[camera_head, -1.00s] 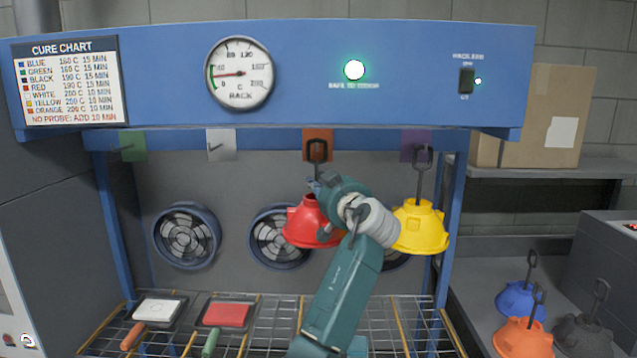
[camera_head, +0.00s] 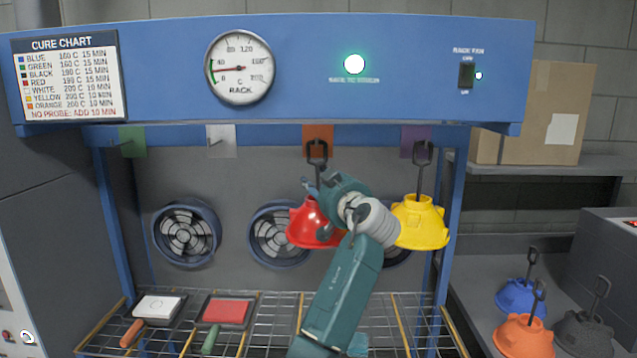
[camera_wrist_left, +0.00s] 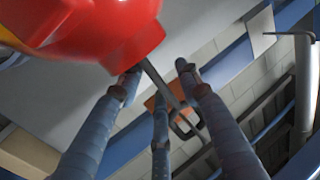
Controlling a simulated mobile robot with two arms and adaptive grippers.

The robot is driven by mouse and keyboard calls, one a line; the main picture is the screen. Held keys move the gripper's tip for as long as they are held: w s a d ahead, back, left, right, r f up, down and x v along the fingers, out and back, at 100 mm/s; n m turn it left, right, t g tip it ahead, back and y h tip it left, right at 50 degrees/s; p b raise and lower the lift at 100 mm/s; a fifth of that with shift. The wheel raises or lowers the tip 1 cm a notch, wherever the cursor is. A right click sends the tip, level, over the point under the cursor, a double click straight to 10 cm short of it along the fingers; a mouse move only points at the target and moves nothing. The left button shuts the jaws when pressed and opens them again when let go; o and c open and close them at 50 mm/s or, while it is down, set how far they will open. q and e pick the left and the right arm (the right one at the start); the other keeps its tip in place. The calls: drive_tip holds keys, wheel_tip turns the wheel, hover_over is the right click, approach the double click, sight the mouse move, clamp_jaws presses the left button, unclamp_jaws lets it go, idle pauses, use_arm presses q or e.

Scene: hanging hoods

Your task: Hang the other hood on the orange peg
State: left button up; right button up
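The red hood (camera_head: 308,226) is upright below the orange plate (camera_head: 318,135). Its black handle loop (camera_head: 317,150) lies in front of that plate, where the peg is; the peg itself is hard to make out. My left gripper (camera_head: 309,186) is at the handle stem, just above the hood. In the left wrist view the fingers (camera_wrist_left: 158,88) are spread, with the stem running between them and gaps on the sides. The red hood (camera_wrist_left: 110,35) fills the top left there. The yellow hood (camera_head: 418,224) hangs at the purple plate (camera_head: 416,142). My right gripper is out of view.
The green (camera_head: 132,142) and white (camera_head: 221,142) plates have bare pegs. Fans (camera_head: 186,235) sit behind. Two trays (camera_head: 226,312) with handled pads lie on the wire rack. Blue (camera_head: 520,295), orange (camera_head: 524,338) and dark grey (camera_head: 584,335) hoods stand at the lower right.

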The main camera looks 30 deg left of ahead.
use_arm(q)
drive_tip(key=shift+f, duration=0.15)
drive_tip(key=shift+s+d, duration=0.1)
drive_tip(key=shift+d, duration=0.1)
drive_tip(key=v, duration=1.1)
drive_tip(key=shift+s+d, duration=0.2)
drive_tip(key=shift+d, duration=0.05)
